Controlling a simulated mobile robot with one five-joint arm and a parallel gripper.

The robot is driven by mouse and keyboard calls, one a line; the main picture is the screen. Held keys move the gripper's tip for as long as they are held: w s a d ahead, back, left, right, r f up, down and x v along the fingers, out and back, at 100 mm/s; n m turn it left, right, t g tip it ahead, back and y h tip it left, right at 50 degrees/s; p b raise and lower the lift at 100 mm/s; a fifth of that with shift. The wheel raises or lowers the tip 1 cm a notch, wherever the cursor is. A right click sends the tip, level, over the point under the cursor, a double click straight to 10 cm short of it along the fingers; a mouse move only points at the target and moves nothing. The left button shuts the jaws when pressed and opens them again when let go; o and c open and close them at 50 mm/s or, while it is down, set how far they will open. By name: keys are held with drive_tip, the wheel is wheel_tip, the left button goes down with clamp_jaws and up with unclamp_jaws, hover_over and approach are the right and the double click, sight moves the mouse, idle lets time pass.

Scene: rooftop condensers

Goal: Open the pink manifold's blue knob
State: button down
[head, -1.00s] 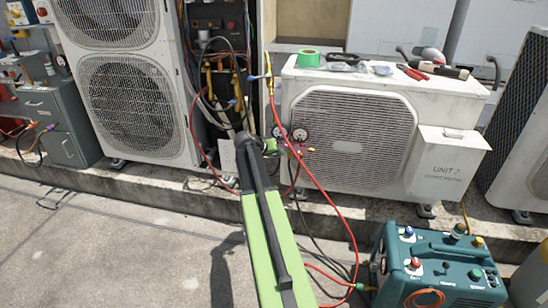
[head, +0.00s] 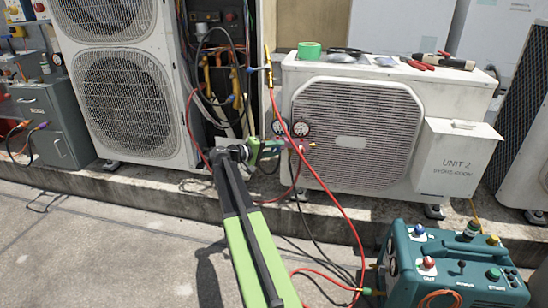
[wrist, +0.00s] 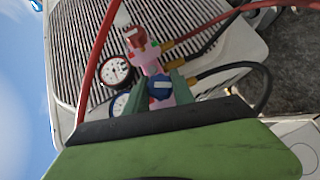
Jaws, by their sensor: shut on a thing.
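The pink manifold (wrist: 149,65) shows in the wrist view with two round gauges, one of them a white dial (wrist: 116,71), and red and dark hoses attached. Its blue knob (wrist: 160,88) lies between the green fingers of my gripper (wrist: 162,89), which is shut on it. In the head view my gripper (head: 262,146) is at the manifold (head: 296,146), in front of the left side of the unit 2 condenser. The knob is too small or hidden to make out there. The gripper body covers the lower part of the wrist view.
The white unit 2 condenser (head: 408,183) stands behind the manifold, with tape and tools on top. A red hose (head: 325,187) hangs down to a teal machine (head: 398,262) at the lower right. A tall condenser (head: 177,100) stands left. The floor at the left is clear.

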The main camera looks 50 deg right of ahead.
drive_tip(key=shift+s+d+n+h+b, duration=0.1)
drive_tip(key=shift+s+n+h+b, duration=0.25)
drive_tip(key=shift+b, duration=0.2)
drive_tip(key=shift+w, duration=0.1)
drive_tip(key=c, duration=1.2)
unclamp_jaws()
drive_tip(key=shift+o, duration=0.7)
drive_tip(key=shift+w, duration=0.15)
drive_tip(key=p+v, duration=0.2)
drive_tip(key=v, duration=1.5)
drive_tip(key=shift+w+a, duration=0.2)
drive_tip(key=shift+a, duration=0.05)
